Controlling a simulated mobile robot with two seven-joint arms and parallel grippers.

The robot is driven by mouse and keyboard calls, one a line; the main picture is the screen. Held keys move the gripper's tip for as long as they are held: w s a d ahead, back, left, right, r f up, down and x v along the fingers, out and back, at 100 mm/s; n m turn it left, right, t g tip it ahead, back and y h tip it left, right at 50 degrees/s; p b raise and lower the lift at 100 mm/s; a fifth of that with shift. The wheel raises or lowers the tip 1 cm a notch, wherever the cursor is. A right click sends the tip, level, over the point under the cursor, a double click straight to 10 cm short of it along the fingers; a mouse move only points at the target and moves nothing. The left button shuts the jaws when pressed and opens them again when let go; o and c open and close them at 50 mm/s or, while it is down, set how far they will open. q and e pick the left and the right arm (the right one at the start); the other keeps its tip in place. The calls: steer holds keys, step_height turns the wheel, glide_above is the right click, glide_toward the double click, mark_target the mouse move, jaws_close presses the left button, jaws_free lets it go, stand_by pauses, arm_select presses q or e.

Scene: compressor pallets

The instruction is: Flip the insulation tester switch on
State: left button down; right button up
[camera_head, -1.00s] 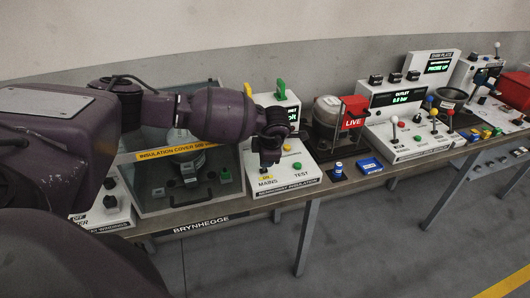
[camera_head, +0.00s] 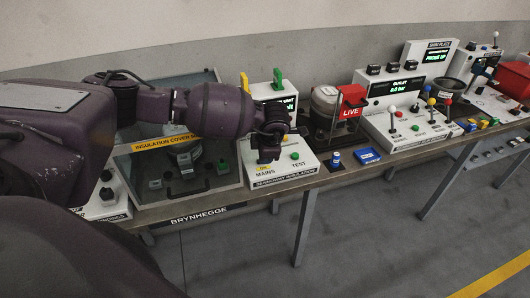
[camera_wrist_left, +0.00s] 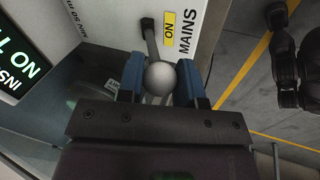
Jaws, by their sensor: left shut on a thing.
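The insulation tester panel (camera_head: 285,172) is a white box with a MAINS switch, a green TEST button (camera_head: 295,155) and a yellow ON label (camera_head: 263,167). My left gripper (camera_head: 266,154) is at the MAINS switch. In the left wrist view, the blue-padded fingers of my left gripper (camera_wrist_left: 161,80) are shut on the grey ball knob (camera_wrist_left: 160,77) of the switch lever (camera_wrist_left: 149,35). The ON label (camera_wrist_left: 169,31) is beside the lever's base. My gripper hides the switch in the head view. My right gripper does not show.
A clear insulation cover box (camera_head: 150,194) stands left of the panel. A red LIVE sign (camera_head: 350,112) and a blue block (camera_head: 366,155) are to the right. A lit green display (camera_wrist_left: 17,62) is close to the left fingers. The floor in front of the bench is clear.

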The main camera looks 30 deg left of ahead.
arm_select(q)
steer(key=c, duration=0.8)
jaws_free()
steer(key=shift+s+d+f, duration=0.15)
steer(key=shift+d, duration=0.05)
steer(key=shift+r, duration=0.4)
steer(key=v, duration=1)
